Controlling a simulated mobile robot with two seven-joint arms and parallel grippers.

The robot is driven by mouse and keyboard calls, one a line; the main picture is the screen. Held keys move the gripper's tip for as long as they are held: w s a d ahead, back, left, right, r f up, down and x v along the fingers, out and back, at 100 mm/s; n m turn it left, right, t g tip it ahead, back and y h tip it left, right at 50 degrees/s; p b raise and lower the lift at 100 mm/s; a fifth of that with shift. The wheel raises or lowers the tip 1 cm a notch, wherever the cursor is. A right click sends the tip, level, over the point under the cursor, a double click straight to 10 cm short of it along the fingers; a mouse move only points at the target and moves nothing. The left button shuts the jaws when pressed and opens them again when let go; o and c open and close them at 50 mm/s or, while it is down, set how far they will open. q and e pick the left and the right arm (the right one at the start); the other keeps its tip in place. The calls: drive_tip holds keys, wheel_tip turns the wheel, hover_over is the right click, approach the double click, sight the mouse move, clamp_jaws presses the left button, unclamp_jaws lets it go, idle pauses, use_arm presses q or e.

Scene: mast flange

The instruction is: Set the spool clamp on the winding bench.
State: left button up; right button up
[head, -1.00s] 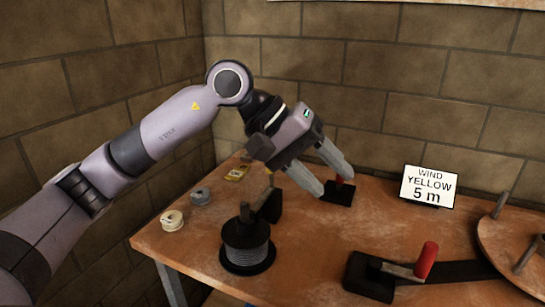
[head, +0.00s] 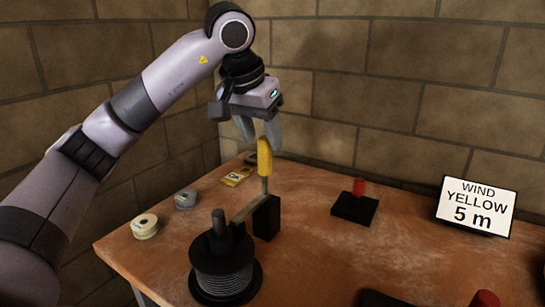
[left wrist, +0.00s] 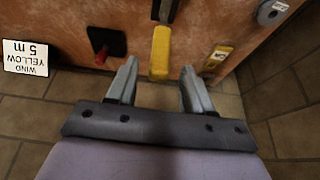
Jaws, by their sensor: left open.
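The spool clamp has a yellow handle (head: 265,158) standing upright on a thin metal stem beside a black block (head: 267,217). A metal bar runs from the block toward the grey spool (head: 223,275), which sits on a black round base with a dark post on top. My left gripper (head: 260,138) is open, pointing down just above and around the top of the handle. In the left wrist view the handle (left wrist: 160,52) lies between the fingertips, nearer the far side; contact cannot be told. My right gripper is not in view.
A red knob on a black base (head: 354,207) and a sign (head: 476,205) reading "WIND YELLOW 5 m" stand to the right. Small reels, cream (head: 145,226) and grey (head: 186,199), and a yellow-labelled item (head: 237,177) lie at the left. Brick walls close the back.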

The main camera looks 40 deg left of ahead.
sight(267, 153)
use_arm(q)
drive_tip(key=shift+x, duration=2.7)
clamp_jaws()
